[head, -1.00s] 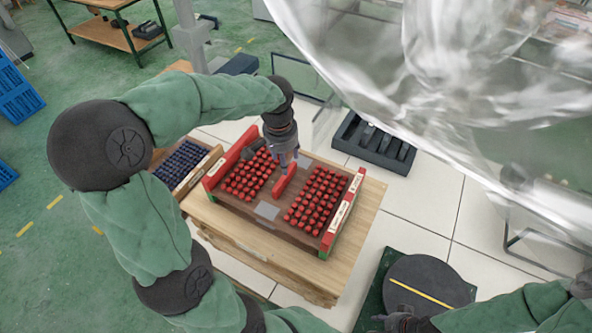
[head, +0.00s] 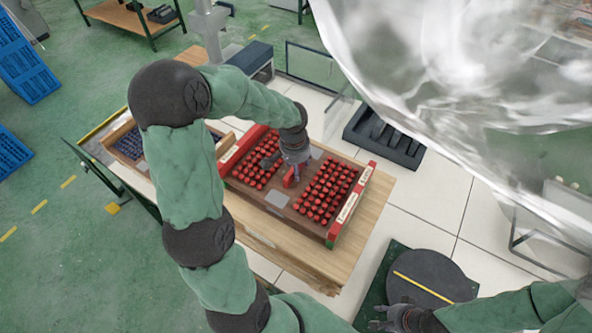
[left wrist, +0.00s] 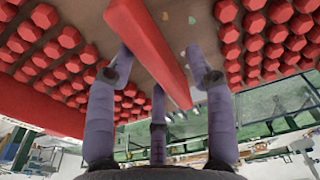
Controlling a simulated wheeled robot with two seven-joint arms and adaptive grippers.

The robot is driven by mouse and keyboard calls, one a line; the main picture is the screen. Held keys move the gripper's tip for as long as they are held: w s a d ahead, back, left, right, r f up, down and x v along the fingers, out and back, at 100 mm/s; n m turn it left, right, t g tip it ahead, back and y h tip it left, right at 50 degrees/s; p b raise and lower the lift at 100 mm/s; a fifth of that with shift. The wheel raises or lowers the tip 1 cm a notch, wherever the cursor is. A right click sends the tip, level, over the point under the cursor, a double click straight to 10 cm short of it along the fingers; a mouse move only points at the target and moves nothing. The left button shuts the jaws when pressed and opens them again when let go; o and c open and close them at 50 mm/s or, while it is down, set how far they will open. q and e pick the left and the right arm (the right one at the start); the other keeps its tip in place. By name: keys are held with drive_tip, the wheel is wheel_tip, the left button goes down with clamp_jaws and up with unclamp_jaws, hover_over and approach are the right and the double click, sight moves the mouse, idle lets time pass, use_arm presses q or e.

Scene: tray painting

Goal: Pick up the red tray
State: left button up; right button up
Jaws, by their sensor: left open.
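The red tray (head: 366,176) sits on a wooden table, with a brown base, red end walls and rows of red pieces on both sides. Its red centre handle (head: 290,178) is mostly hidden by my left gripper (head: 293,168) in the head view. In the left wrist view the handle (left wrist: 150,45) runs between the spread fingers of my left gripper (left wrist: 165,75). They are open around it; I cannot tell whether any finger touches it. My right gripper (head: 380,317) is open and empty at the bottom right, away from the tray.
A tray of dark blue pieces (head: 130,145) stands left of the red tray, partly behind my left arm. A round dark plate (head: 432,275) is near my right gripper. Clear plastic sheeting (head: 450,70) hangs at upper right.

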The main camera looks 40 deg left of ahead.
use_arm(q)
drive_tip(key=shift+s+f, duration=0.1)
drive_tip(key=shift+f, duration=0.05)
clamp_jaws()
drive_tip(key=shift+w+r, duration=0.2)
drive_tip(key=shift+r, duration=0.4)
wheel_tip(320, 180, up, 2)
drive_tip(key=shift+s+r+b, duration=0.1)
drive_tip(key=shift+r+b, duration=0.1)
drive_tip(key=shift+b, duration=0.4)
drive_tip(key=s+a+r+b, duration=0.1)
drive_tip(key=s+r, duration=0.3)
drive_tip(key=s, duration=0.3)
drive_tip(key=s+a+r+b, duration=0.1)
drive_tip(key=s+r, duration=0.4)
drive_tip(key=s, duration=0.2)
drive_tip(key=shift+r+b, duration=0.3)
